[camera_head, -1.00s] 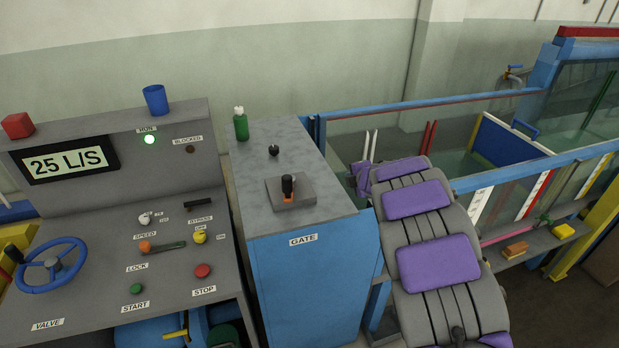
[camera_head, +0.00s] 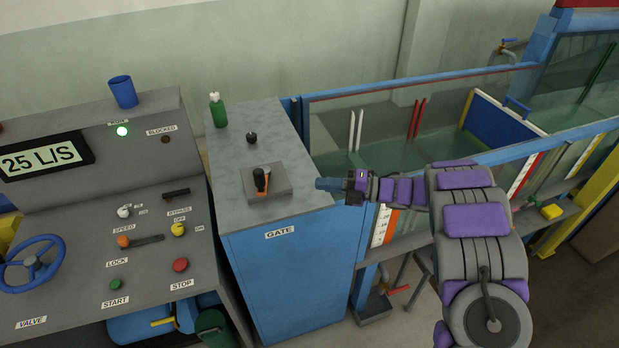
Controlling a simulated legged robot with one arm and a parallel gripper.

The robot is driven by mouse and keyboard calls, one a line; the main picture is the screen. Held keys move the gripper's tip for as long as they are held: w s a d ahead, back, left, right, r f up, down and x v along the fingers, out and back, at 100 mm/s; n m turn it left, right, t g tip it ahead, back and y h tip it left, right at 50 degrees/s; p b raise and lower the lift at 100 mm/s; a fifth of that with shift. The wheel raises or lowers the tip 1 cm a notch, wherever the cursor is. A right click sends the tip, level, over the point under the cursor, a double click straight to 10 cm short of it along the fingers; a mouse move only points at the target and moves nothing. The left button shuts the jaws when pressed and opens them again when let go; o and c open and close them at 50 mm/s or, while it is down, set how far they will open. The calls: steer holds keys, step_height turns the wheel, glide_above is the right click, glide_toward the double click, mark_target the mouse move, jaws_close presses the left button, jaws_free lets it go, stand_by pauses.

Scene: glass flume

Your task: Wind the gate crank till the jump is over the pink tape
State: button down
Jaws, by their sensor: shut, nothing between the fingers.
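The gate crank (camera_head: 262,183), an orange arm with an upright black knob, sits on a grey plate on top of the blue cabinet labelled GATE (camera_head: 290,275). My gripper (camera_head: 322,184) is shut and empty, just right of the cabinet top's right edge. It is apart from the crank, pointing left towards it. The glass flume (camera_head: 440,135) runs behind my arm with greenish water in it. I cannot make out the jump in the water. I see no pink tape; my arm covers part of the flume's front side.
A control desk with a 25 L/S display (camera_head: 42,160) and a blue valve wheel (camera_head: 32,264) stands at left. A black knob (camera_head: 252,138) and a green bottle (camera_head: 218,111) stand behind the crank. The flume's blue top rail (camera_head: 560,138) runs behind my arm.

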glide_toward(262, 172)
steer(key=w+a+f, duration=0.2)
steer(key=a, duration=0.3)
steer(key=a+b, duration=0.1)
steer(key=a, duration=0.1)
steer(key=shift+s+a+f+b, duration=0.1)
steer(key=shift+a+f+b, duration=0.15)
steer(key=shift+a+b, duration=0.15)
stand_by(0.4)
steer(key=shift+a+f, duration=0.1)
steer(key=shift+f, duration=0.05)
